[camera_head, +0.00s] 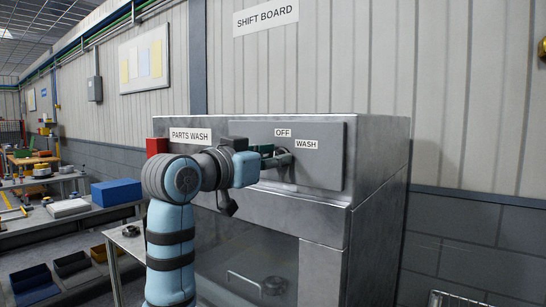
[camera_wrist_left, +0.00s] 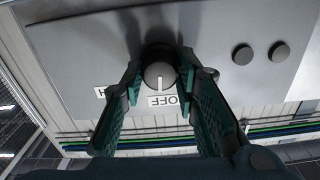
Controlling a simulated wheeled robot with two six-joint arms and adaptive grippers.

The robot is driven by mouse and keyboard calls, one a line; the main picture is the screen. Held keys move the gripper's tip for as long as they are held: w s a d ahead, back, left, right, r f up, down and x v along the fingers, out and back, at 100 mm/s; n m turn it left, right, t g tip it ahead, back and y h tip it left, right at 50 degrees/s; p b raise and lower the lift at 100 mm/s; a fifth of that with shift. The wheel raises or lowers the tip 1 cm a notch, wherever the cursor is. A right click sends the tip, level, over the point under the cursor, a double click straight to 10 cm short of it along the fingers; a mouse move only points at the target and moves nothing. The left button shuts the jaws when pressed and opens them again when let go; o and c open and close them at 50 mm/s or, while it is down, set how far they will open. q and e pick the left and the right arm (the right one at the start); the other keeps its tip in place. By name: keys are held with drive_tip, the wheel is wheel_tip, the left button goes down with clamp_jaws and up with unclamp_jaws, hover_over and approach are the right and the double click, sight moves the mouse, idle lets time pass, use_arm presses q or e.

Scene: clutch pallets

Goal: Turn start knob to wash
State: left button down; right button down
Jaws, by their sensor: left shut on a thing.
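The start knob (camera_wrist_left: 158,74) is a round grey knob on a grey control panel (camera_head: 329,172). In the left wrist view its white mark points down toward the OFF label (camera_wrist_left: 170,100). Part of the WASH label (camera_wrist_left: 100,93) shows beside a finger. In the head view OFF (camera_head: 283,132) is above the knob and WASH (camera_head: 307,144) is to its upper right. My left gripper (camera_head: 280,158) is shut on the knob, with one green finger on each side; it also shows in the left wrist view (camera_wrist_left: 159,83). The knob is mostly hidden in the head view. My right gripper is in neither view.
The metal parts washer (camera_head: 381,205) has a window with a handle below the panel. A red box (camera_head: 157,146) is at its left. Two round dark buttons (camera_wrist_left: 242,54) (camera_wrist_left: 279,52) are on the panel. A bench with a blue bin (camera_head: 116,192) stands left.

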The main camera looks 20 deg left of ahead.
use_arm(q)
drive_tip(key=m+p, duration=0.3)
drive_tip(key=m, duration=0.7)
drive_tip(key=shift+d+m+p, duration=0.1)
drive_tip(key=shift+m+p, duration=0.2)
drive_tip(key=shift+p, duration=0.05)
idle(0.4)
drive_tip(key=c, duration=1.3)
unclamp_jaws()
drive_tip(key=v, duration=1.2)
drive_tip(key=shift+s+f, duration=0.1)
drive_tip(key=shift+d, duration=0.1)
